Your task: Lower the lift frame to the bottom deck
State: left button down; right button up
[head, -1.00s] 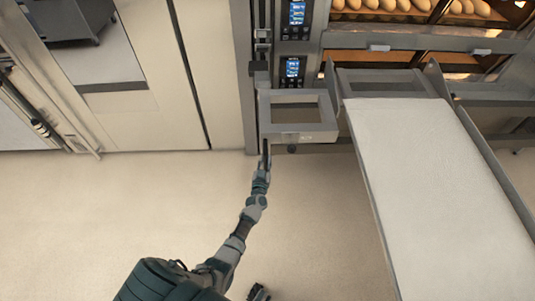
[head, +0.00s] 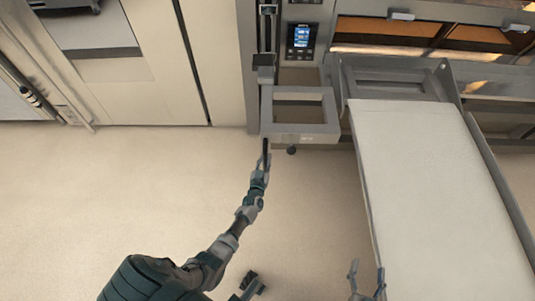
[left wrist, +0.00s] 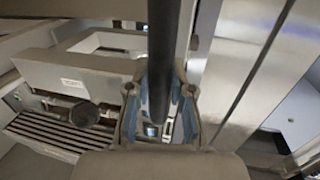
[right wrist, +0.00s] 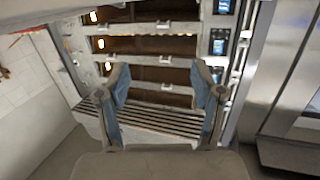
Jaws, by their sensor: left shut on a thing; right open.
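The lift frame is a grey metal square frame (head: 268,110) joined to the long white loading board (head: 432,180) on its right. It stands in front of the oven column in the head view. A dark upright handle bar hangs at the frame's near left corner. My left gripper (head: 265,163) is shut around this handle bar (left wrist: 162,40), which runs between its fingers in the left wrist view. My right gripper (head: 367,272) is open and empty beside the board's left edge. Its spread fingers show in the right wrist view (right wrist: 157,85).
The deck ovens (head: 430,35) with lit doors stand behind the board. A control display (head: 300,36) and a vertical rail (head: 267,35) are behind the frame. Pale cabinet panels (head: 160,80) are at the left. The floor (head: 120,190) left of my left arm is clear.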

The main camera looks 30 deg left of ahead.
pick_arm(q)
jog(key=shift+d, duration=0.1)
pick_arm(e)
notch_tip(320, 180, up, 2)
jog(key=shift+r+t, duration=0.2)
jog(key=shift+t, duration=0.6)
pick_arm(q)
jog(key=c, duration=1)
grip_release()
jog(key=shift+f, duration=0.1)
pick_arm(e)
jog(key=shift+w+f, duration=0.1)
jog(key=shift+w, duration=0.1)
pick_arm(q)
jog(key=v, duration=1.1)
jog(key=shift+s+d+f, duration=0.15)
jog(key=shift+s, duration=0.2)
pick_arm(e)
jog(key=shift+s, duration=0.1)
